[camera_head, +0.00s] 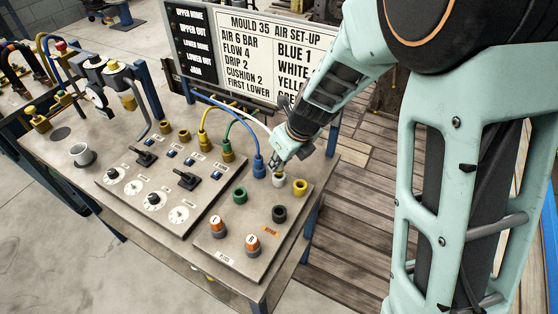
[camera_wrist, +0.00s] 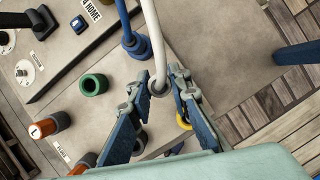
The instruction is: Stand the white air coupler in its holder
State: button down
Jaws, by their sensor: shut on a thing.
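My gripper (camera_head: 277,162) is shut on the white air coupler, at the end of the white hose (camera_head: 258,121). In the wrist view the white hose (camera_wrist: 155,35) runs down between the fingertips (camera_wrist: 160,84), which mostly hide the coupler. The white holder (camera_head: 279,181) is a short pale cup on the front panel, just below the fingertips in the head view. The coupler appears upright over or at this holder. I cannot tell whether its lower end is inside.
The blue coupler (camera_head: 259,168) stands close to my gripper on the left. Green (camera_head: 239,195), black (camera_head: 279,213) and yellow (camera_head: 300,187) holders are nearby. Two orange-topped knobs (camera_head: 217,227) stand in front. A sign board (camera_head: 270,55) rises behind.

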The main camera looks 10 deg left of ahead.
jog(key=shift+f+b, duration=0.5)
jog(key=shift+f, duration=0.55)
dwell(0.4)
jog(key=c, duration=1.7)
grip_release()
jog(key=shift+o, duration=0.5)
jog(key=o, duration=0.3)
jog(key=shift+r, duration=0.1)
notch_tip(320, 180, up, 8)
jog(key=p, duration=0.8)
jog(key=shift+f, duration=0.35)
